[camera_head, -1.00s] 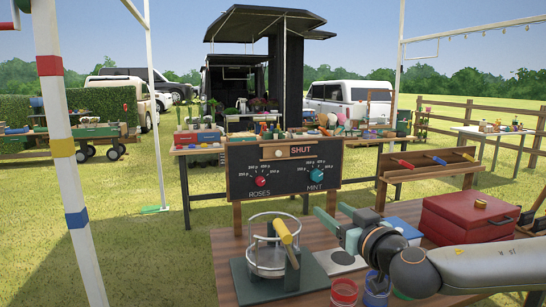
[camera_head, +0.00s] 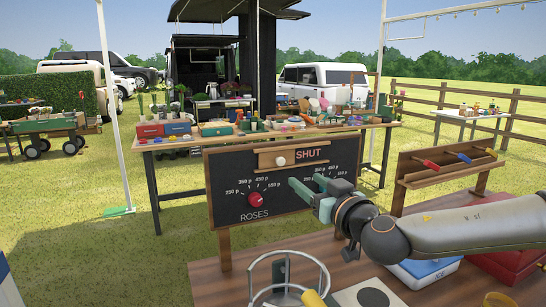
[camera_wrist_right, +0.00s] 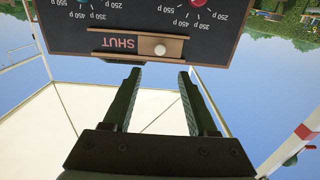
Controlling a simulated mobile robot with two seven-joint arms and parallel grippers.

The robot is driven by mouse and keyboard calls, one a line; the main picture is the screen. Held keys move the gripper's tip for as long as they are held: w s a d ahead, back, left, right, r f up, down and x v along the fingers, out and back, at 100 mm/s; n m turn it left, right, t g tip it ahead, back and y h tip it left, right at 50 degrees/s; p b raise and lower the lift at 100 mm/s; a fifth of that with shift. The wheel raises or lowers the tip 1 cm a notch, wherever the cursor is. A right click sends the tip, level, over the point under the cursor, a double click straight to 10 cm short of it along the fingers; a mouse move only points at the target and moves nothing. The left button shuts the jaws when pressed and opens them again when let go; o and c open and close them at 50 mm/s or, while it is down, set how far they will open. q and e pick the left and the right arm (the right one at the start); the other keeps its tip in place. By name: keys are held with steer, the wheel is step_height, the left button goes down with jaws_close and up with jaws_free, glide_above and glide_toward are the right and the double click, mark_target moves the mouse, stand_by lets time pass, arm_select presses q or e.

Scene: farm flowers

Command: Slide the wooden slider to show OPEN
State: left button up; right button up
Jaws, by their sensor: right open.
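The dark chalkboard sign (camera_head: 230,195) stands upright on wooden posts. The wooden slider (camera_head: 267,160) with its round white knob (camera_head: 282,161) sits at the left of the top slot, and the red word SHUT (camera_head: 309,154) shows to its right. In the right wrist view, which is upside down, the slider knob (camera_wrist_right: 160,50) lies just beyond the fingertips, roughly between them. My right gripper (camera_head: 304,184) is open and empty, in front of the board and below the slot, partly hiding the right dial. My left gripper is not in view.
A red dial (camera_head: 256,199) labelled ROSES sits at the lower left of the board. A wire-ring stand (camera_head: 284,280), a blue box (camera_head: 428,272) and a red box (camera_head: 512,262) are on the near table. A wooden rack (camera_head: 450,170) with tools stands right.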

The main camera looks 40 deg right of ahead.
mark_target(282, 162)
steer(key=p+x, duration=0.2)
steer(key=x, duration=0.3)
steer(key=p+x, duration=0.3)
steer(key=x, duration=0.3)
steer(key=shift+r, duration=0.2)
steer(key=shift+w+d+f, duration=0.1)
steer(key=shift+w+d, duration=0.1)
steer(key=shift+w, duration=0.45)
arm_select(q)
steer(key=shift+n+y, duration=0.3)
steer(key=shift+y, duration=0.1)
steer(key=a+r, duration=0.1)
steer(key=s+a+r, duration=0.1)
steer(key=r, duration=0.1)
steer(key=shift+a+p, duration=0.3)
arm_select(e)
steer(key=shift+w+f, duration=0.1)
steer(key=shift+w, duration=0.15)
jaws_close()
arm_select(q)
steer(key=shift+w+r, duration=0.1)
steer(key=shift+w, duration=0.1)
